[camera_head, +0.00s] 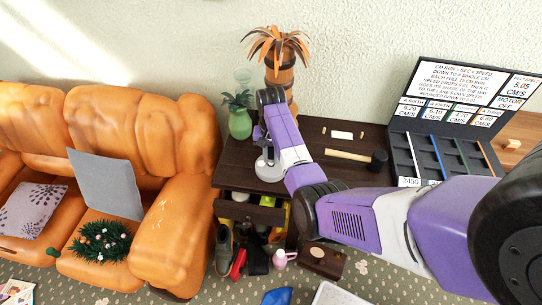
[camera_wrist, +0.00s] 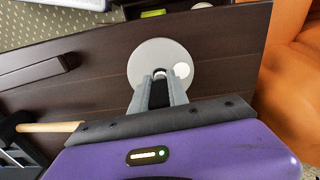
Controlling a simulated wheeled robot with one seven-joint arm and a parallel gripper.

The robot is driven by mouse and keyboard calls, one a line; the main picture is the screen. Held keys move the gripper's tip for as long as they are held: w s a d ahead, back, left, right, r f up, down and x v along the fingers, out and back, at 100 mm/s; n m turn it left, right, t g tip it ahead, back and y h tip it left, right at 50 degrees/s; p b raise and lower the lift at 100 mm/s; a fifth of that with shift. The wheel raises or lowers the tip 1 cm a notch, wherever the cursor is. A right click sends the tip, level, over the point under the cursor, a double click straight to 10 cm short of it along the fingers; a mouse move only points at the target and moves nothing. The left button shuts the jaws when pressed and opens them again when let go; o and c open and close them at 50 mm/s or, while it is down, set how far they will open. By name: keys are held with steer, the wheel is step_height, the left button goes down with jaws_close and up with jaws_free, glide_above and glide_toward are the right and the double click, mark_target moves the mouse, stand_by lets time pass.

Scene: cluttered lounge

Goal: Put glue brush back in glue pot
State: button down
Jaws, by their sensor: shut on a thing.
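My gripper (camera_wrist: 160,82) points down over the dark wooden cabinet, its two fingers close together around a small thing. That seems to be the glue brush, but it is nearly all hidden between the fingers. Just beyond the fingertips is a round grey disc (camera_wrist: 145,58) with a white round spot on its right side; it looks like the glue pot seen from above. In the head view the grey round thing (camera_head: 268,172) shows at the cabinet's left part, under my gripper. I cannot tell whether the brush touches the pot.
The dark cabinet top (camera_head: 318,180) also holds a mallet (camera_head: 350,156), small pale blocks (camera_head: 342,135), a green vase (camera_head: 240,124) and a spiky orange plant (camera_head: 278,60). A display case (camera_head: 440,150) stands right. An orange sofa (camera_head: 180,220) is left. Shoes (camera_head: 224,250) lie below an open drawer.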

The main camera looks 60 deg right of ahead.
steer(key=shift+f+b, duration=0.6)
steer(key=shift+f, duration=0.5)
steer(key=c, duration=1.2)
jaws_free()
steer(key=shift+r+b, duration=0.35)
steer(key=shift+r, duration=3.6)
